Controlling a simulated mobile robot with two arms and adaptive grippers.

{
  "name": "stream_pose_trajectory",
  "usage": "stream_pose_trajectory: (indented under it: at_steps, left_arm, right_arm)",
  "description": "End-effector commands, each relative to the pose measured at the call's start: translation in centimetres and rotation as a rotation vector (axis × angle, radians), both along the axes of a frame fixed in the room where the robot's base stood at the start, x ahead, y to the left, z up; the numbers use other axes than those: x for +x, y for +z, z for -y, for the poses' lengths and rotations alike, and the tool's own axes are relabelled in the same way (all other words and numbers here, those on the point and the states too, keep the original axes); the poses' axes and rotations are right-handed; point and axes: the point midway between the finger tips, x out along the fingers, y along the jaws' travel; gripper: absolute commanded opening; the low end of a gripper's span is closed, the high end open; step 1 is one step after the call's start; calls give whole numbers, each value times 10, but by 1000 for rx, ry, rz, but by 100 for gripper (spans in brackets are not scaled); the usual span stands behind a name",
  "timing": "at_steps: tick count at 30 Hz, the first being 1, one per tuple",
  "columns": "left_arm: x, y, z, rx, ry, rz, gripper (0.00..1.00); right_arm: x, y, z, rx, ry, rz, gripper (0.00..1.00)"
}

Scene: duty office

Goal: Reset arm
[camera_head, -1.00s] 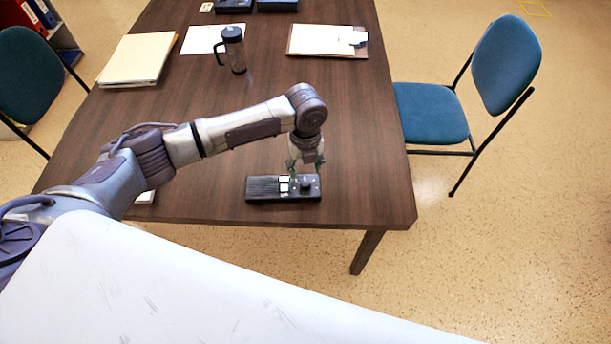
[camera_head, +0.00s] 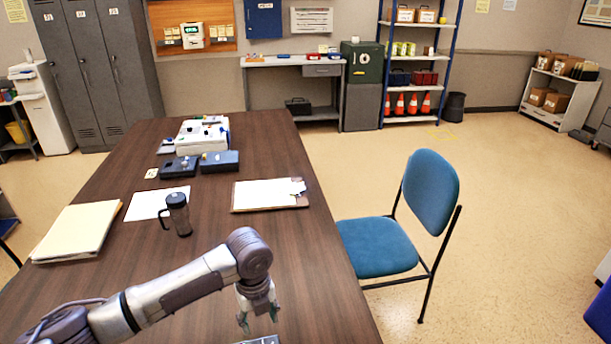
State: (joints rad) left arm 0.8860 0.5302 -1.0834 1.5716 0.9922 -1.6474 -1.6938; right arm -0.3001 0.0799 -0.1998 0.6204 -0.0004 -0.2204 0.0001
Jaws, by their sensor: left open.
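My left arm comes in from the lower left over the wooden table (camera_head: 268,240). My left gripper (camera_head: 258,318) points down near the table's front part, with its fingers apart and nothing seen between them. My right gripper is not in view.
On the table stand a dark mug (camera_head: 178,214), a folder stack (camera_head: 78,230), a clipboard (camera_head: 270,194) and a white box (camera_head: 203,137) at the far end. A blue chair (camera_head: 385,240) stands close to the right edge. Floor further right is clear.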

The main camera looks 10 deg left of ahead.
Motion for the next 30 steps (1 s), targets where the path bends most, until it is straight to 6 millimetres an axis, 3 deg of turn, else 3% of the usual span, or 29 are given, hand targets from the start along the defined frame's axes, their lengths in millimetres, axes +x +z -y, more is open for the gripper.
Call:
stream_pose_trajectory:
  at_steps: [5, 9, 13, 18, 21, 30]
  left_arm:
    - [-37, -23, 38, -84, 134, 3, 57]
    - [-84, -37, 78, -224, 444, 8, 57]
    - [-122, -39, 88, -345, 845, -6, 57]
    - [-159, -38, 63, -424, 1381, -20, 57]
    - [-176, -38, 42, -434, 1612, -15, 57]
    - [-222, -37, -19, -410, 2114, 46, 57]
  right_arm:
    - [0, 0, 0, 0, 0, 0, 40]
    - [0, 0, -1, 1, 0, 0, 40]
    - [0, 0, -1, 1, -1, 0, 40]
    - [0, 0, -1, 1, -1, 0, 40]
    - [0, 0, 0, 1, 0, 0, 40]
    - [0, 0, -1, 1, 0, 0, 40]
